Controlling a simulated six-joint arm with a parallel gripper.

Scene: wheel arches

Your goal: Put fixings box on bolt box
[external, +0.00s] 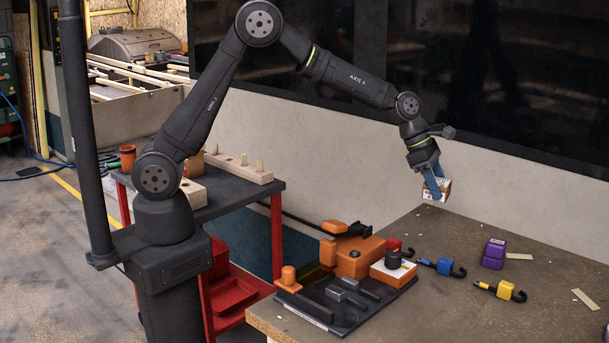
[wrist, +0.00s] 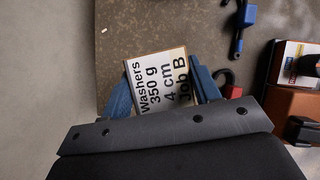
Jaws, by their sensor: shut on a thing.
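My gripper (external: 433,188) has blue fingers and is shut on a small box (external: 444,187), held in the air above the far edge of the table. In the wrist view the fingers lie on either side of this box (wrist: 162,82). Its white label reads "Washers 350 g 4 cm Job B", so I take it as the fixings box. An orange-sided box with a white top (external: 393,272) sits at the right of the dark tray, with a black knob-like piece on it. It may be the bolt box, but I cannot read its label. It also shows in the wrist view (wrist: 290,56).
The dark tray (external: 345,322) also holds an orange block (external: 357,257) and grey and orange pieces. A blue hook piece (external: 443,267), a yellow one (external: 502,289) and a purple block (external: 494,254) lie to its right. The table's far right is mostly clear.

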